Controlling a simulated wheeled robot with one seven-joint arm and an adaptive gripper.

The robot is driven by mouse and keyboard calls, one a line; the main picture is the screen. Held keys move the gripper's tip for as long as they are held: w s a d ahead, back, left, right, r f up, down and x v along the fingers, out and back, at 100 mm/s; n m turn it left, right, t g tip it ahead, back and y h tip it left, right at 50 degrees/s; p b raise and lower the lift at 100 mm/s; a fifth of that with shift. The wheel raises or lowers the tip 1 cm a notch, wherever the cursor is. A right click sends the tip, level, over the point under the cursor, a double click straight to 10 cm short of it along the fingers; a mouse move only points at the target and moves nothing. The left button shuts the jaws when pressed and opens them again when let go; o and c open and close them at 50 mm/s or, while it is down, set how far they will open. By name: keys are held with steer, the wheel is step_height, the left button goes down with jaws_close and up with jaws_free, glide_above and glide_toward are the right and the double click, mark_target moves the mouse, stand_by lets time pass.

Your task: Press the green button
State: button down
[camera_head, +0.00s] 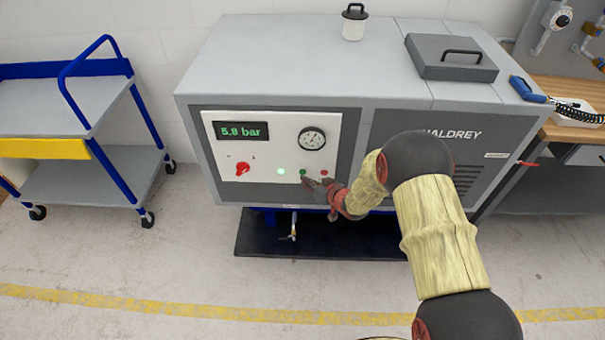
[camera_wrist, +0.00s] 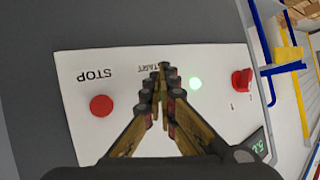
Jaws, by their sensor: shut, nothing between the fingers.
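The green button (camera_head: 303,172) sits on the white control panel (camera_head: 220,180) of the grey machine, between a lit green lamp (camera_head: 281,171) and a red button (camera_head: 324,173). My gripper (camera_head: 307,182) is shut and empty, its tips close below the green button. I cannot tell whether they touch it. In the wrist view, the closed fingertips (camera_wrist: 163,70) lie over the START label and hide the button. There the red STOP button (camera_wrist: 101,106) is to the left and the glowing lamp (camera_wrist: 195,84) to the right.
A red rotary switch (camera_head: 243,168), a pressure gauge (camera_head: 312,139) and a display (camera_head: 241,130) reading about 5.8 bar share the panel. A blue-framed cart (camera_head: 75,180) stands left. A workbench (camera_head: 570,135) stands right. The floor in front is open.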

steer(key=s, duration=0.6)
steer(key=shift+a+p, duration=0.15)
steer(key=shift+p, duration=0.25)
stand_by(0.6)
steer(key=s+d+f+g+h, duration=0.4)
steer(key=s+d+f, duration=0.3)
steer(key=f, duration=0.1)
steer(key=s+d+r+g+h, duration=0.2)
steer(key=s+d+r+h, duration=0.15)
steer(key=d, duration=0.25)
steer(key=s+d+r+m, duration=0.1)
steer(key=s+r, duration=0.7)
steer(key=r, duration=0.5)
steer(key=s+d+r+m+t, duration=0.1)
steer(key=s+d+r+m, duration=0.1)
steer(key=s+r, duration=0.6)
steer(key=s+d+r+m, duration=0.1)
steer(key=s+r, duration=0.7)
steer(key=r, duration=1)
steer(key=shift+s+d+r+t, duration=0.3)
steer(key=shift+s+d, duration=0.05)
steer(key=shift+d, duration=0.1)
